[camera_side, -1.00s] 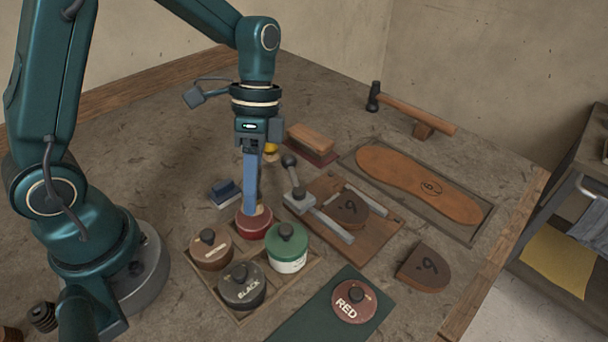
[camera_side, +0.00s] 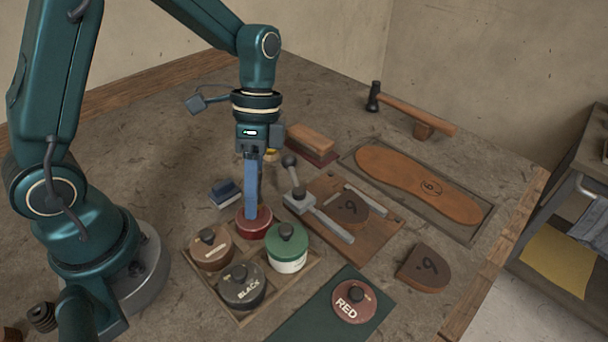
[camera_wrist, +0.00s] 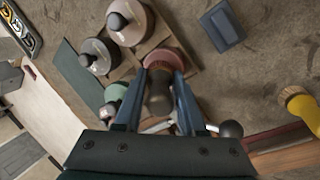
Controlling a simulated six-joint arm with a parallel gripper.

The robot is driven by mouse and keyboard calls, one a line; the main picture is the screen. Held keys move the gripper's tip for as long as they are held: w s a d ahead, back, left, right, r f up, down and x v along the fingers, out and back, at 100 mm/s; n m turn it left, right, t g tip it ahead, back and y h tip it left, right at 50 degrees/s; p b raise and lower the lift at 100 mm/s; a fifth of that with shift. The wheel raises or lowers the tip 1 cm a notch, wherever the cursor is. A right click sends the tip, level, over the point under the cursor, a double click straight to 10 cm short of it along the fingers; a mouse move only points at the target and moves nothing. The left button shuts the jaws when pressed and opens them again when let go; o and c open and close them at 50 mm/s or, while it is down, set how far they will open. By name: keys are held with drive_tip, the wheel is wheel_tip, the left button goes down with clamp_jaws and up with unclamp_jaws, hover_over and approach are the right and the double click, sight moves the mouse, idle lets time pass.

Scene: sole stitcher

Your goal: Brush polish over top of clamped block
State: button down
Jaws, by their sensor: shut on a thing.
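The open red pot (camera_side: 254,222) stands in the wooden tray. The lid marked RED (camera_side: 354,301) lies on a green mat.
The tray also holds brown (camera_side: 212,248), black (camera_side: 242,286) and green (camera_side: 287,247) lidded pots close by. A loose block (camera_side: 424,268) lies right of the clamp board. A clamp knob (camera_side: 289,161), a wooden brush (camera_side: 312,141) and a blue block (camera_side: 225,193) stand near my gripper.

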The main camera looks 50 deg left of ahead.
idle(0.3)
drive_tip(key=shift+r, duration=3.5)
drive_tip(key=shift+a, duration=0.1)
drive_tip(key=w+a+r+n+t+h, duration=0.2)
drive_tip(key=w+a+r+n+t, duration=0.15)
drive_tip(key=a+r+n, duration=0.5)
drive_tip(key=w+d+f+n, duration=0.2)
drive_tip(key=w+d+n, duration=0.1)
drive_tip(key=w+d, duration=0.25)
drive_tip(key=w+d+m, duration=0.2)
drive_tip(key=w+d, duration=0.2)
drive_tip(key=d, duration=0.7)
drive_tip(key=s+d+f+m, duration=0.1)
drive_tip(key=d+f, duration=0.3)
drive_tip(key=f, duration=0.2)
drive_tip(key=shift+d+f, duration=0.3)
drive_tip(key=shift+d, duration=0.05)
